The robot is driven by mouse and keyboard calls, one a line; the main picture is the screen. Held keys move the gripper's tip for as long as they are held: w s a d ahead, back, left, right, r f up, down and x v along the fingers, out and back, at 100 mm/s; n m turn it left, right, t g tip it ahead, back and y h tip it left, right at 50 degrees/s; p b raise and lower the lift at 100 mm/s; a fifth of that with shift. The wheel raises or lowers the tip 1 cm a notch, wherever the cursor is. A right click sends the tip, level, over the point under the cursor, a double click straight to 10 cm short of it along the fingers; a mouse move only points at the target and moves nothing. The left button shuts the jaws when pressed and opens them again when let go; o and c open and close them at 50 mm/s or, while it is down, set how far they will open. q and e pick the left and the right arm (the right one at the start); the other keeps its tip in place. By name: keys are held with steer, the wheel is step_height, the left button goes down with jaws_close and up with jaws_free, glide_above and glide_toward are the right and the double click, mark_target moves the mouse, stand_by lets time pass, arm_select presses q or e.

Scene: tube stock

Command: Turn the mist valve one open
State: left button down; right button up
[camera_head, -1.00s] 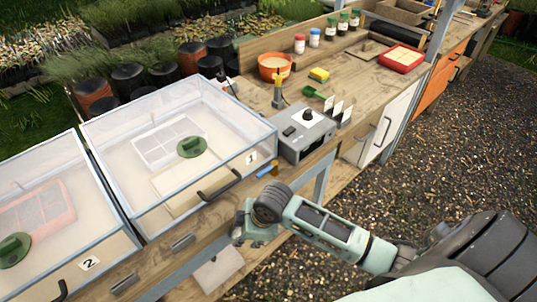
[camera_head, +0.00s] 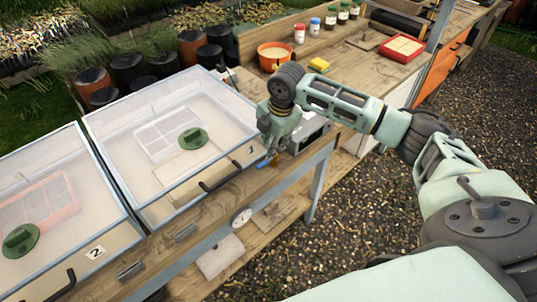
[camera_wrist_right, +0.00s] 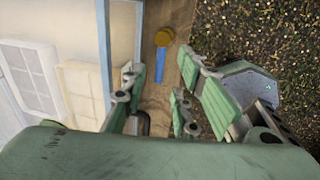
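The mist valve at propagator 1 has a blue lever (camera_head: 265,161) and sits on the wooden bench edge, right of the propagator's front corner. In the right wrist view its blue lever (camera_wrist_right: 162,68) and round brass body (camera_wrist_right: 164,37) show ahead of the fingers. The lever runs from the brass toward my gripper. My right gripper (camera_wrist_right: 158,100) is open, with a clear gap between its green-padded fingers, and it looks empty. In the head view my right gripper (camera_head: 271,146) is just above the valve, partly hiding it. My left gripper is not in view.
Clear-lidded propagator 1 (camera_head: 229,165) stands left of the valve, with a black handle (camera_head: 220,177) on its front. Propagator 2 (camera_head: 112,252) is further left. A grey control box (camera_head: 312,132) is partly hidden behind my right arm. Gravel lies in front of the bench.

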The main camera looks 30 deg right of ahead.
steer(key=f, duration=0.4)
steer(key=w+f+p, duration=0.1)
steer(key=f, duration=0.1)
steer(key=shift+w+a+f, duration=0.1)
steer(key=shift+a+f, duration=0.1)
steer(key=shift+f, duration=0.1)
steer(key=shift+r, duration=0.1)
jaws_close()
steer(key=shift+w+r, duration=0.1)
